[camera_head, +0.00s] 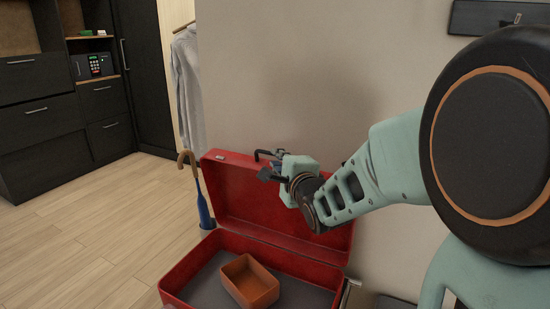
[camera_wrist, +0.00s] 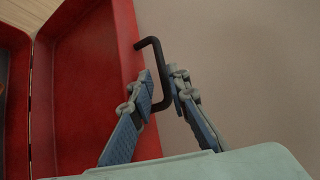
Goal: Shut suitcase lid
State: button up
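The red suitcase (camera_head: 190,262) stands open by the wall, its lid (camera_head: 238,192) raised roughly upright. In the wrist view the lid (camera_wrist: 95,85) fills the left side. A black bracket-shaped handle (camera_head: 262,153) sticks out from the lid's upper edge. My gripper (camera_head: 266,170) is at this edge, beside the handle. In the wrist view my gripper (camera_wrist: 162,80) has its two fingers apart, with the outer bar of the handle (camera_wrist: 158,60) between them. A gap seems to show beside the bar; firm contact cannot be made out.
An orange-brown open box (camera_head: 250,283) lies in the suitcase base. An umbrella with a curved wooden handle (camera_head: 190,160) stands left of the lid. The wall (camera_head: 300,70) is close behind; wooden floor (camera_head: 90,230) is clear at left.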

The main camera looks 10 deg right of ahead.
jog(key=shift+s+d+r, duration=0.15)
jog(key=shift+s+d, duration=0.05)
jog(key=shift+s, duration=0.95)
jog(key=shift+s+d+r, duration=0.1)
jog(key=shift+s+d, duration=0.1)
jog(key=shift+s, duration=0.95)
